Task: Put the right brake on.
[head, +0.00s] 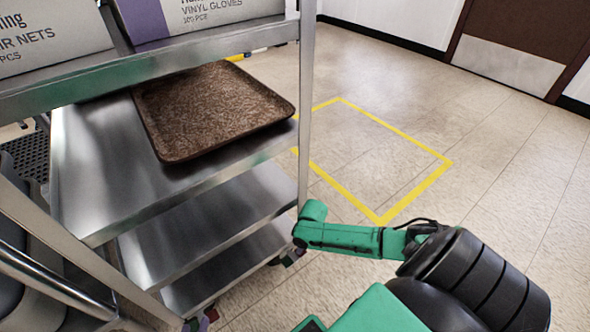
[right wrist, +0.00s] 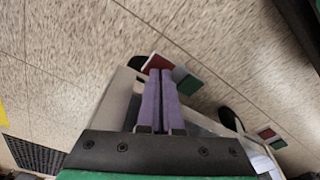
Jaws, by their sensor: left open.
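The metal cart (head: 115,165) stands at left. The right caster's pedals (head: 290,258) show low at its front right corner. In the right wrist view they are a red pedal (right wrist: 157,63) beside a green pedal (right wrist: 187,83). My right gripper (right wrist: 155,72) has purple fingers shut together, tips right at these pedals. I cannot tell whether they touch, or how far either pedal is pressed. The left pedals also show in the right wrist view (right wrist: 270,137).
A brown tray (head: 205,110) lies on the cart's shelf, below glove and hair net boxes (head: 220,12). A yellow taped outline (head: 395,212) marks clear floor right of the cart. A brown door (head: 520,45) is at the back.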

